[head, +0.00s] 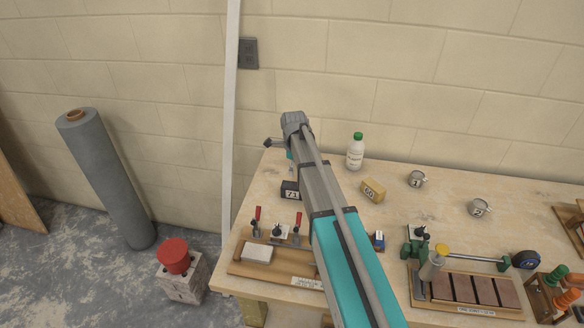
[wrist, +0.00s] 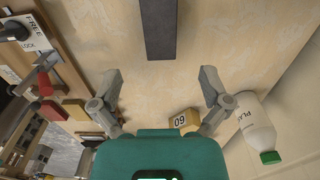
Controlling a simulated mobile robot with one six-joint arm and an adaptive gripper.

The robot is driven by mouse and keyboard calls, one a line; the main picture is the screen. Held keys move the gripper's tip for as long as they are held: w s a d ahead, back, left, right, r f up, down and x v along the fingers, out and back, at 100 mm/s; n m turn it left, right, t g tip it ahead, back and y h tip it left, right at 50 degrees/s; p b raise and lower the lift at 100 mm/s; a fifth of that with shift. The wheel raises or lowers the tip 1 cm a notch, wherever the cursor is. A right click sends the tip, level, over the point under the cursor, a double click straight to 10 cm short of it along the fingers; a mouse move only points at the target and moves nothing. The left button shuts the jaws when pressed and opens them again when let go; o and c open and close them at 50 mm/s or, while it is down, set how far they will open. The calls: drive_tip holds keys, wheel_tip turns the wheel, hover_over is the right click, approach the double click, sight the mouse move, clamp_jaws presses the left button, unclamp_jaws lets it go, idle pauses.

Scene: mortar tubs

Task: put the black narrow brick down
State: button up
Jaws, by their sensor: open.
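The black narrow brick (wrist: 160,28) lies on the table at the top middle of the wrist view, cut off by the picture's edge. In the head view a black block with a white number label (head: 290,190), apparently the same brick, stands on the table just left of my arm. My gripper (wrist: 160,78) is open, with its fingers spread wide and nothing between them. In the wrist view the brick is beyond the fingertips, roughly in line with the gap and apart from both fingers. In the head view my arm mostly hides the gripper.
A yellow numbered block (head: 372,190) and a green-capped bottle (head: 355,152) stand right of my arm. Red-handled clamps (head: 276,232) stand on a wooden board in front. Two small cups (head: 416,179) are farther right. Bare tabletop surrounds the brick.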

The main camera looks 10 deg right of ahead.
drive_tip(key=shift+s, duration=0.1)
idle(0.3)
drive_tip(key=shift+s+n, duration=0.4)
drive_tip(key=shift+s, duration=0.15)
drive_tip(key=s+n, duration=2.1)
drive_tip(key=s, duration=0.3)
drive_tip(key=shift+a+n, duration=0.3)
wheel_tip(320, 180, up, 9)
drive_tip(key=p, duration=0.8)
drive_tip(key=shift+f+p, duration=0.15)
drive_tip(key=shift+p, duration=0.2)
